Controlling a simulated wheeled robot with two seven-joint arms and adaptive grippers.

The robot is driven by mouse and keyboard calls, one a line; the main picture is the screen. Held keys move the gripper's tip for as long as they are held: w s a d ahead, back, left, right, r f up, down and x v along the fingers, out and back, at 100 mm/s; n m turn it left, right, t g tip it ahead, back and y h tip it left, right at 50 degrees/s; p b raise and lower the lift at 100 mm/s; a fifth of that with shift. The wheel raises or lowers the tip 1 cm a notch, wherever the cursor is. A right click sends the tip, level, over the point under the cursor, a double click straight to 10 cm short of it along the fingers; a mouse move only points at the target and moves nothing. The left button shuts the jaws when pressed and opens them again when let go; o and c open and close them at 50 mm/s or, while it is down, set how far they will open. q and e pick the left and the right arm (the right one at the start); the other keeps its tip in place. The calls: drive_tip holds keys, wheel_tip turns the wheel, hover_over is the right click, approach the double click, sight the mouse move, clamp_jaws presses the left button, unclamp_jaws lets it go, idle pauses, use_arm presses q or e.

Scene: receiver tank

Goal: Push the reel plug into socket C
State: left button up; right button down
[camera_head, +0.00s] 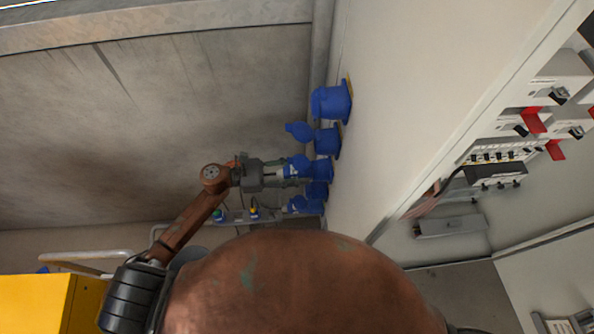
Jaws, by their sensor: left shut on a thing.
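Several blue sockets stick out from the pale panel in a row: a large one at the top (331,102), one with its lid swung open below it (326,141), a third (322,170) and more lower down. My left gripper (284,172) is shut on the blue reel plug (297,167), which points right at the third socket. The plug and this socket look lined up and touching or nearly so; I cannot tell how deep the plug sits. No letters are readable, so I cannot tell which socket is C. My right gripper is not in view.
The pale panel (410,90) rises right of the sockets. A cabinet with red switches (534,121) stands farther right. A yellow box (38,305) is at bottom left.

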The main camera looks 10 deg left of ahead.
use_arm(q)
drive_tip(key=o, duration=0.9)
drive_tip(key=shift+d, duration=0.15)
drive_tip(key=shift+c, duration=0.2)
drive_tip(key=o, duration=0.3)
drive_tip(key=shift+d, duration=0.15)
drive_tip(key=shift+o, duration=1.1)
drive_tip(key=v, duration=1.2)
drive_tip(key=shift+r, duration=0.1)
drive_tip(key=x, duration=1.1)
drive_tip(key=shift+w+d, duration=0.15)
drive_tip(key=shift+d, duration=0.2)
drive_tip(key=shift+a, duration=0.3)
drive_tip(key=shift+d, duration=0.1)
